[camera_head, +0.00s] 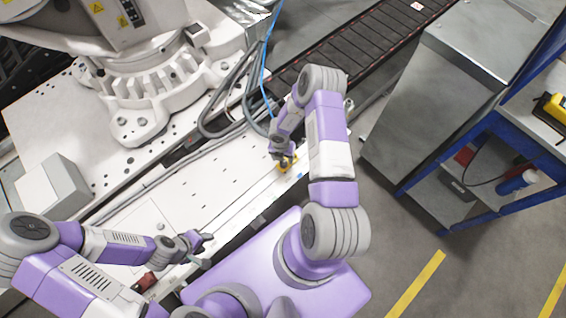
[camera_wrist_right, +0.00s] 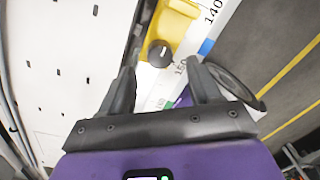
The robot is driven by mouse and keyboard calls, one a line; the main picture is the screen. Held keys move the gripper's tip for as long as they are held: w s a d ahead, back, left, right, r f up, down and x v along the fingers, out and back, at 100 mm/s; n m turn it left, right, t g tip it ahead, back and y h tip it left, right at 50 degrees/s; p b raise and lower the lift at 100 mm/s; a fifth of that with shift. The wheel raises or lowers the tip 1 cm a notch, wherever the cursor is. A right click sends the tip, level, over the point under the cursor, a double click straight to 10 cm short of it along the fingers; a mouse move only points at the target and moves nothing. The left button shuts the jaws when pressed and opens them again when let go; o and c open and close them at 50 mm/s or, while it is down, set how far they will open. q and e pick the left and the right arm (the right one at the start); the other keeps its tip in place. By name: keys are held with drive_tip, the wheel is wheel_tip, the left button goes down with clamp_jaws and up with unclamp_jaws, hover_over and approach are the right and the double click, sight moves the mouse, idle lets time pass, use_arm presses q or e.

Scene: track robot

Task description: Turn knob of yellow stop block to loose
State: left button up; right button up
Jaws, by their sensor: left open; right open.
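The yellow stop block (camera_wrist_right: 172,28) sits on the white track rail, beside a scale with printed numbers, in the right wrist view. Its dark round knob (camera_wrist_right: 160,54) has a light mark on top. My right gripper (camera_wrist_right: 163,78) is open, with one finger on each side below the knob; I cannot tell whether either touches it. In the head view the yellow stop block (camera_head: 286,163) is small and partly hidden by my right gripper (camera_head: 284,159). My left gripper (camera_head: 204,247) is open and empty above the near part of the track.
A red object (camera_head: 146,282) lies by the track near my left arm. A large white robot base (camera_head: 150,90) stands at the back left. A dark conveyor (camera_head: 350,45) runs behind. A grey cabinet (camera_head: 435,95) and a blue shelf (camera_head: 480,140) stand at the right.

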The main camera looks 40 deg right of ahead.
sight(283, 164)
drive_tip(key=shift+s+f+b, duration=0.1)
drive_tip(key=shift+f+b, duration=0.5)
drive_tip(key=shift+f, duration=1.4)
drive_tip(key=c, duration=1)
drive_tip(key=shift+c, duration=0.2)
